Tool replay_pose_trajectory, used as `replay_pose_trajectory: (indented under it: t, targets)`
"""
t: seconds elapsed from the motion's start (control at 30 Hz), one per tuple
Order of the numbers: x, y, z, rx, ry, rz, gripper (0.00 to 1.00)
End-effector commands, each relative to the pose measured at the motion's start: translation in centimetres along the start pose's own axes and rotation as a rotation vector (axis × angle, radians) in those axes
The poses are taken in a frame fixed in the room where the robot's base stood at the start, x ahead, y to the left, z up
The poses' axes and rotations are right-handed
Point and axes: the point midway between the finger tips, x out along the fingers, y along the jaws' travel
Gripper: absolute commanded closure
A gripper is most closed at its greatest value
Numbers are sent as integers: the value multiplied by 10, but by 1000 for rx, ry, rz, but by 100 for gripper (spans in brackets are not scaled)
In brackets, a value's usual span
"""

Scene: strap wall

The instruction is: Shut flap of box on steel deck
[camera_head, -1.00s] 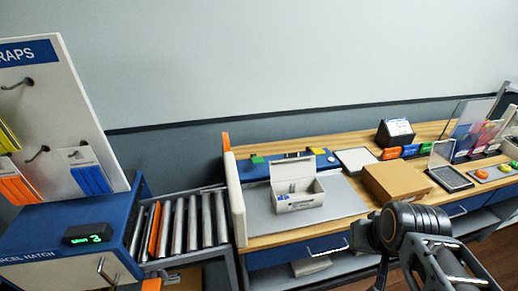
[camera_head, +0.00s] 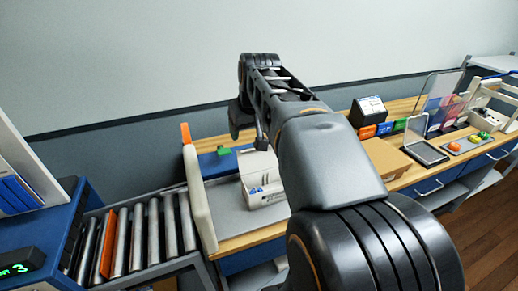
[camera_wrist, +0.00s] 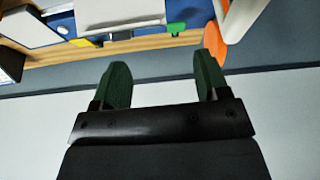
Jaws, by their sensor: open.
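A white open box (camera_head: 262,190) stands on the grey steel deck (camera_head: 228,212) of the wooden bench in the head view. Its raised flap shows at the back, and my arm hides the box's right part. My gripper (camera_head: 247,132) is up beyond the box, towards the wall, with its fingers hanging down. In the wrist view my gripper's two green-padded fingers (camera_wrist: 160,85) are apart with nothing between them. The box's white side or flap (camera_wrist: 118,12) shows at the top of that view, apart from the fingers.
A white upright panel with an orange end (camera_head: 198,190) bounds the deck on the left. Rollers (camera_head: 140,232) lie left of it. The wall is close behind the gripper.

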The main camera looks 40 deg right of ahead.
Motion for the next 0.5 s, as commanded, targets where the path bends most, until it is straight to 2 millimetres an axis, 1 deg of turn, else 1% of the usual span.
replay_pose_trajectory:
  t: [0.03, 0.1, 0.2, 0.33, 0.43, 0.5]
  targets:
    - [11, 18, -9, 20, -2, 8, 32]
    - [12, 37, -21, 34, -4, 14, 32]
    - [12, 60, -32, 49, -4, 20, 32]
    - [14, 79, -40, 60, -6, 26, 32]
    - [22, 85, -41, 63, -6, 27, 32]
    - [31, 86, -42, 64, -7, 27, 32]
